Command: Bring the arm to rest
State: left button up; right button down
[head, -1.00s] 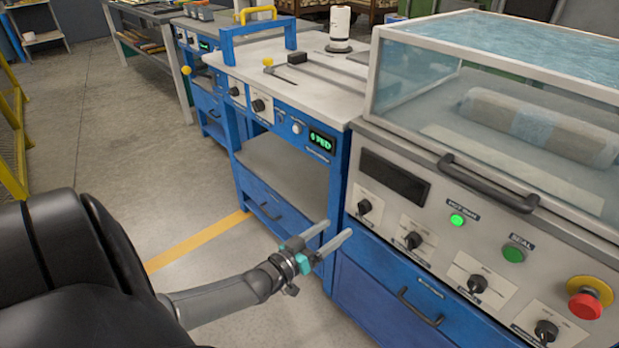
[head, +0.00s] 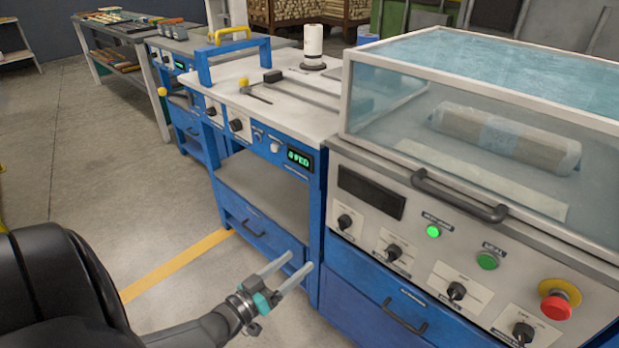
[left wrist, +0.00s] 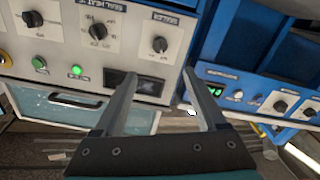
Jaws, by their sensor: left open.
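My left gripper (head: 287,272) is in the lower middle of the head view, in front of the blue machine fronts. Its two grey fingers are apart and nothing is between them. In the left wrist view the open fingers (left wrist: 158,88) point toward the control panels, with a gap between them. My left arm comes in from the lower left. My right gripper is in neither view.
A sealing machine (head: 385,245) with a clear cover (head: 400,100), black handle, knobs and red stop button (head: 556,306) stands right. A blue bench (head: 250,120) stands beside it. Open floor (head: 90,190) lies left, with a yellow line (head: 175,264).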

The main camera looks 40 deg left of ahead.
pick_arm(q)
jog(key=shift+f, duration=0.1)
jog(key=s+d+f+m+g+y+p, duration=0.15)
jog(key=s+f+g, duration=0.3)
jog(key=f, duration=0.45)
jog(key=s+d+f+m+g+y+p, duration=0.1)
jog(key=s+d+f+g+p, duration=0.1)
jog(key=s+f+g, duration=0.5)
jog(key=s+d+f+m+g+p, duration=0.1)
jog(key=s+d+f+g, duration=0.1)
jog(key=s+f, duration=0.3)
jog(key=s+d+f+m+g+p, duration=0.1)
jog(key=s+d+f, duration=0.3)
jog(key=s, duration=0.5)
jog(key=shift+s+d+f+m+g, duration=0.2)
jog(key=shift+s+f+m+g, duration=0.2)
jog(key=shift+f+g, duration=0.2)
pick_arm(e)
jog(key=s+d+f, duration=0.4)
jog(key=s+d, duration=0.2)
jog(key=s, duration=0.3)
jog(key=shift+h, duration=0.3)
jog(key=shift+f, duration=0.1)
